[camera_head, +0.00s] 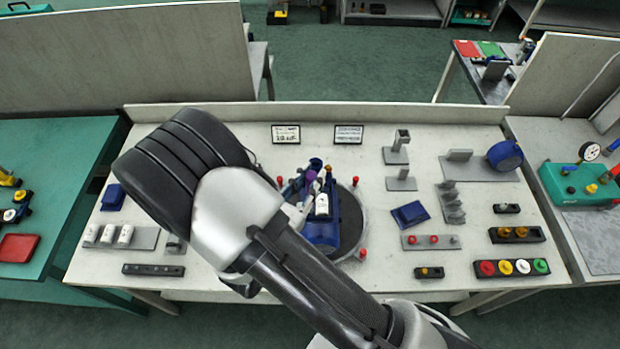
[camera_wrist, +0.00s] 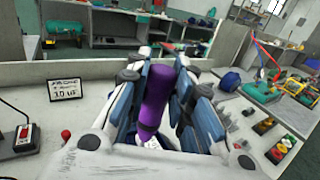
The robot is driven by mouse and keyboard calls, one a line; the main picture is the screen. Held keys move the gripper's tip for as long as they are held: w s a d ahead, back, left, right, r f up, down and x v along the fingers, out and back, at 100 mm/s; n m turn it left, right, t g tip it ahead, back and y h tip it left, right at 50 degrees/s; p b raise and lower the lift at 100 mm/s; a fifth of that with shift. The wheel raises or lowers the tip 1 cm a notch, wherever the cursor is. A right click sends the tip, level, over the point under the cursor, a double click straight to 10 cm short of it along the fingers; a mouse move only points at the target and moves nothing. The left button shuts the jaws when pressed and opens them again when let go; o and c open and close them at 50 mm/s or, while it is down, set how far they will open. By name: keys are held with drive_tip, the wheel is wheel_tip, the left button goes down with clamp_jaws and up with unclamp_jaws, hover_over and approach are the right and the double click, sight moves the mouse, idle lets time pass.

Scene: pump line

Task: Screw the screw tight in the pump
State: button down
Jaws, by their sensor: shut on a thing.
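My gripper (camera_wrist: 157,72) is shut on an upright purple cylinder (camera_wrist: 155,100), which looks like a tool handle. Its blue-grey fingers press on both sides of it. In the head view a small part of the purple cylinder (camera_head: 311,175) shows over the blue pump (camera_head: 322,234). The pump sits on a round grey plate (camera_head: 350,215) in the middle of the bench. My arm covers the plate's left side and part of the pump. The screw cannot be made out, nor whether the held cylinder touches it.
Red knobs (camera_head: 355,181) stand around the plate. Two signs (camera_head: 348,134) stand behind it. To the right are grey brackets (camera_head: 397,150), a blue tray (camera_head: 410,214) and a strip of coloured buttons (camera_head: 512,268). To the left is a grey holder with white cylinders (camera_head: 148,238).

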drive_tip(key=m+g+h+b, duration=0.1)
drive_tip(key=m+g+h, duration=0.2)
drive_tip(key=h, duration=0.1)
drive_tip(key=shift+f+m+g, duration=0.15)
drive_tip(key=shift+m+g, duration=0.15)
drive_tip(key=shift+m+g+h, duration=0.5)
drive_tip(key=shift+g+h, duration=0.1)
drive_tip(key=shift+g, duration=0.3)
